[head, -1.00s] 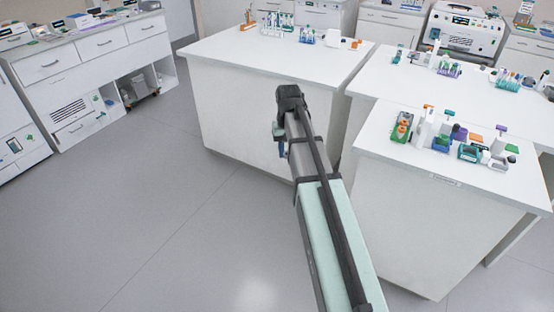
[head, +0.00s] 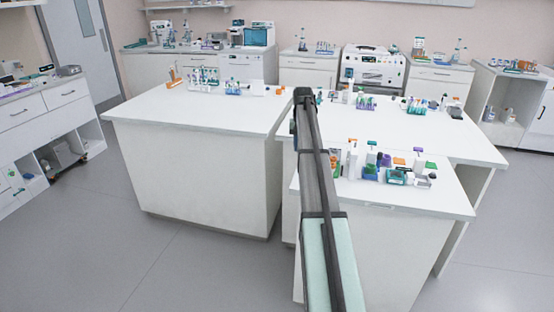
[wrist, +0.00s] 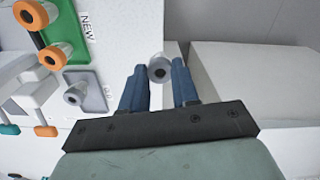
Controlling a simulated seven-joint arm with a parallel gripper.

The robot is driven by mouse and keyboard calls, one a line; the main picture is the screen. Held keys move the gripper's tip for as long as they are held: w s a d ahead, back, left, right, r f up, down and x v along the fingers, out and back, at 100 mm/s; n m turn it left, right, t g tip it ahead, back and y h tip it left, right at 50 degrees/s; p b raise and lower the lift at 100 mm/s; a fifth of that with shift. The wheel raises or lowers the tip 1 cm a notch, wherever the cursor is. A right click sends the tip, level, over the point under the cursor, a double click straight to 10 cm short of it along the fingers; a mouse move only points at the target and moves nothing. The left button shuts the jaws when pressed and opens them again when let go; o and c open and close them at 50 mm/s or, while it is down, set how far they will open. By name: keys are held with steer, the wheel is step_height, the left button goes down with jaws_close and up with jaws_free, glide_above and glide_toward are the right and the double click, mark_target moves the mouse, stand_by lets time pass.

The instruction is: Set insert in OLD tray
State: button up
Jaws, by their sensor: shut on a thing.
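My gripper (wrist: 159,88) has two blue fingers, shut on a grey cylindrical insert (wrist: 158,68) with a dark hole in its end. The held insert is apart from both trays. In the head view my arm's dark end shows, but the fingertips and held insert cannot be made out.
The trays rest on a white bench (head: 440,200) crowded with lab items. White and teal objects (wrist: 35,100) stand left of the trays in the wrist view. Another white bench (head: 190,115) stands to the left, its front area clear.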

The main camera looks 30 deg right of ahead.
steer(key=s+d+r+m, duration=0.1)
steer(key=d+r, duration=0.1)
steer(key=d, duration=0.7)
steer(key=s+d+r+m, duration=0.1)
steer(key=d+r, duration=0.1)
steer(key=d, duration=0.6)
steer(key=shift+d+f, duration=0.1)
steer(key=shift+f, duration=2.5)
steer(key=shift+f, duration=0.1)
steer(key=o, duration=0.9)
step_height(320, 180, up, 14)
steer(key=shift+f, duration=0.1)
stand_by(0.5)
